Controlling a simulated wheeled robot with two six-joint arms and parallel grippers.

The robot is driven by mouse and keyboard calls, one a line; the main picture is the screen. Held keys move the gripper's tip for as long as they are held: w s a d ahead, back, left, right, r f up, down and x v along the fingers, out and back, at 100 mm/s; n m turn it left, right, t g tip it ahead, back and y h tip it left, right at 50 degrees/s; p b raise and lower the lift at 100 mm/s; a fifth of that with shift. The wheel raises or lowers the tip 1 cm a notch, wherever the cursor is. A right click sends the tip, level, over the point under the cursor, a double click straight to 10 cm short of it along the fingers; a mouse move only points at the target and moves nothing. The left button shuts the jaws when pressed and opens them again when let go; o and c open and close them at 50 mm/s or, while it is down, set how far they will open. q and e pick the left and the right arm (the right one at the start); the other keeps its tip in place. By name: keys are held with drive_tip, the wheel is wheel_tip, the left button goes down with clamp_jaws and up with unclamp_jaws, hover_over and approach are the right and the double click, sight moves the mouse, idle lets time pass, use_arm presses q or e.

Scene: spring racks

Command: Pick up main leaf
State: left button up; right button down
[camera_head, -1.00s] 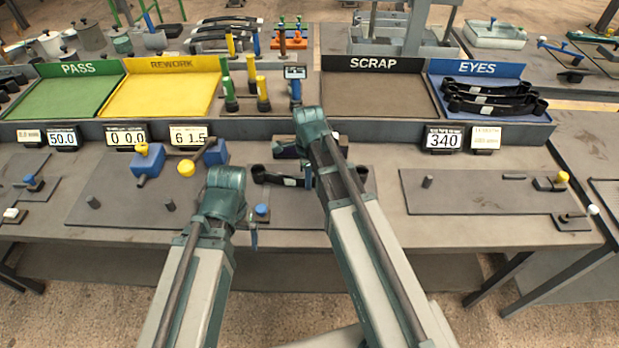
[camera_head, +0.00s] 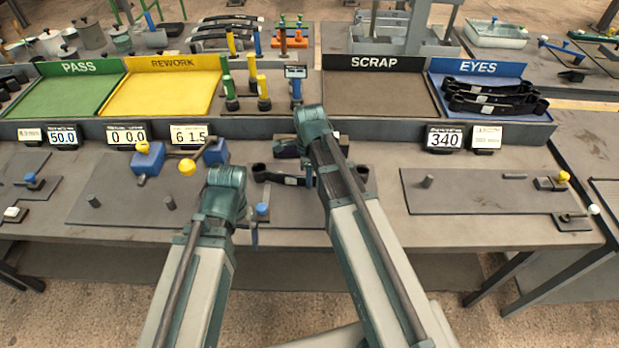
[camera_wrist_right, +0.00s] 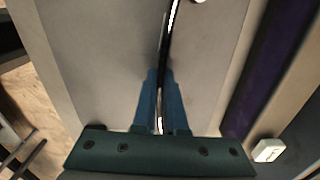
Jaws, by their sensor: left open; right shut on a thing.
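The main leaf (camera_head: 280,179) is a long dark bar with rounded eyes at its ends, low over the fixture plate in the middle of the bench in the head view. My right gripper (camera_head: 307,180) points down at it, and my forearm hides part of it. In the right wrist view, the blue fingers of my right gripper (camera_wrist_right: 161,105) are shut on the leaf (camera_wrist_right: 167,42), seen edge-on as a thin dark strip. Whether it touches the plate is unclear.
A blue knob (camera_head: 262,209) stands close to my left gripper. PASS (camera_head: 65,95), REWORK (camera_head: 160,95), SCRAP (camera_head: 375,97) and EYES (camera_head: 432,88) trays line the back; EYES holds several dark leaves.

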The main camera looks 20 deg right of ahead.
use_arm(q)
wheel_tip(320, 180, up, 10)
drive_tip(key=p, duration=1)
use_arm(e)
drive_tip(key=shift+r, duration=5)
